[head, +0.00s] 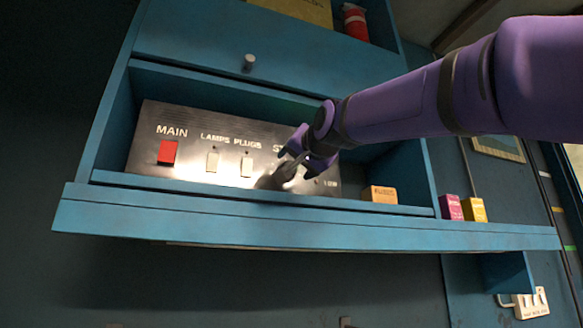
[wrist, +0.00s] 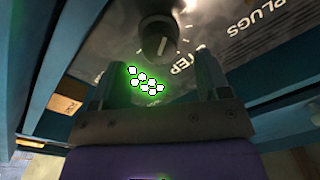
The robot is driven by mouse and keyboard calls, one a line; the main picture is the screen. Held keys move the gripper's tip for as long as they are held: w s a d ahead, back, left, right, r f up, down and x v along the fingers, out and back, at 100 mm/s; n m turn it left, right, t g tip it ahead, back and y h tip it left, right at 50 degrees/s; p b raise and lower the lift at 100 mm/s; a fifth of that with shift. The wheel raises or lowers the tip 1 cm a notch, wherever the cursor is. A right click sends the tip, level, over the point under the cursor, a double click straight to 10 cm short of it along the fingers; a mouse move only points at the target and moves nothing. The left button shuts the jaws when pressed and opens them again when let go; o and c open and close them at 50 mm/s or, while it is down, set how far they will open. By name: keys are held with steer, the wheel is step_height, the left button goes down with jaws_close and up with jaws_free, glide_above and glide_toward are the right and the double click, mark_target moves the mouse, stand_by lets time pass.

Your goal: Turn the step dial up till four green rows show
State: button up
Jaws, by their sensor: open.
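The step dial (wrist: 157,35) is a dark round knob with a pale pointer line, at the top middle of the wrist view. Below it several small lamps (wrist: 145,82) glow white with a green halo; I cannot tell clearly how many rows they form. The word STEP is partly readable beside the dial. My gripper (wrist: 155,65) is open, its fingers either side of the lamps, with the dial just beyond the tips; I see no contact. In the head view my gripper (head: 284,170) is at the right part of the panel (head: 222,190) and hides the dial.
The panel also carries a red MAIN switch (head: 167,152) and two pale switches, LAMPS (head: 212,162) and PLUGS (head: 246,167). It sits in a blue shelf recess with a front ledge (head: 250,218). An orange box (head: 380,194) stands right of the panel; magenta and yellow boxes (head: 473,210) stand farther right.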

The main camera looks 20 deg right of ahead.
steer(key=s, duration=0.6)
steer(key=shift+d+f, duration=0.1)
steer(key=shift+f, duration=0.05)
stand_by(0.3)
steer(key=s+d+f+n+g, duration=0.2)
steer(key=s+f+g, duration=0.2)
steer(key=f, duration=1.2)
steer(key=s+d+f+n+g, duration=0.2)
steer(key=s+f, duration=0.6)
steer(key=f, duration=0.8)
steer(key=s+d+f+n+g, duration=0.2)
steer(key=s+f+g, duration=0.5)
steer(key=f, duration=0.9)
steer(key=shift+d+f+h, duration=0.25)
steer(key=shift+f+h, duration=0.05)
